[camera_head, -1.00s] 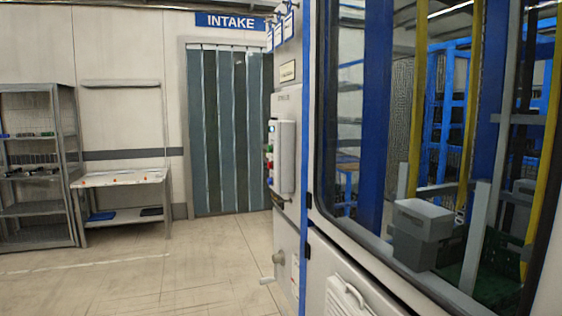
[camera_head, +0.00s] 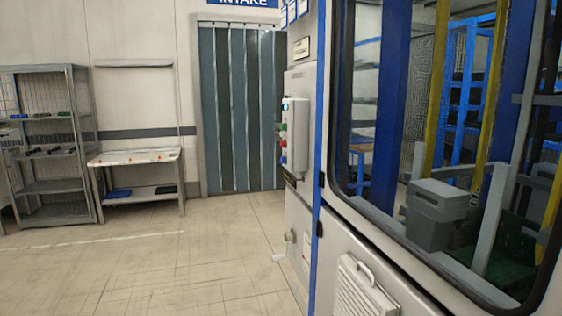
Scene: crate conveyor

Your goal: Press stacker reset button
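A grey control box (camera_head: 296,135) is mounted on the narrow end face of the white machine cabinet (camera_head: 338,235), right of the picture's middle. Small coloured buttons (camera_head: 283,143) show edge-on along the box's left side, among them green and red ones. I cannot read their labels or tell which one is the stacker reset button. Neither of my grippers is in view.
The cabinet's large window (camera_head: 450,130) fills the right side, with grey crates (camera_head: 437,212) behind it. A strip curtain doorway (camera_head: 243,110) stands at the back. A shelf rack (camera_head: 52,150) and a workbench (camera_head: 137,160) stand at the left. The floor (camera_head: 170,260) between is clear.

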